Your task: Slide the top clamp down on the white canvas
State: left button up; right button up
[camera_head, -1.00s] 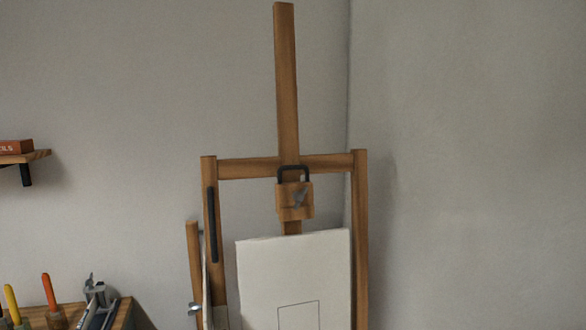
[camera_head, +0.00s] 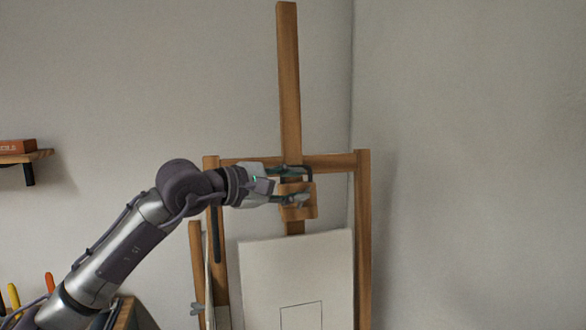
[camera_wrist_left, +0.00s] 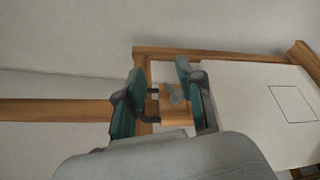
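The top clamp (camera_head: 299,213) is a wooden block with a black loop handle (camera_head: 309,173) and a grey knob, on the upright mast of a wooden easel. The white canvas (camera_head: 297,270) stands below it, with a gap between; a small rectangle is drawn on it. My left gripper (camera_head: 288,184) is at the clamp from the left, one finger near the handle and one near the knob. In the left wrist view the fingers (camera_wrist_left: 160,70) are apart, with the clamp (camera_wrist_left: 176,117) and handle (camera_wrist_left: 153,104) between them. I cannot tell whether they touch. My right gripper is not in view.
The easel's crossbar (camera_head: 335,162) and side posts (camera_head: 363,240) frame the clamp closely. A wall shelf (camera_head: 40,155) with a reddish box is at the left. A wooden surface with colored-handled tools (camera_head: 14,296) is at the lower left. Walls stand behind and at the right.

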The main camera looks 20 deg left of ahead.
aim_at(292, 183)
pick_arm(q)
jog(key=a+r+t+y, duration=0.1)
jog(key=a+r+y, duration=0.35)
jog(key=a, duration=0.45)
jog(key=shift+n+y, duration=0.25)
jog(key=shift+n, duration=0.05)
jog(key=p+x, duration=0.6)
jog(key=x, duration=0.7)
jog(key=shift+w+d+f, duration=0.25)
jog(key=shift+w, duration=0.05)
jog(key=shift+w+d+f+p, duration=0.15)
jog(key=shift+w+f+p, duration=0.15)
jog(key=shift+w, duration=0.2)
jog(key=c, duration=0.7)
grip_shut()
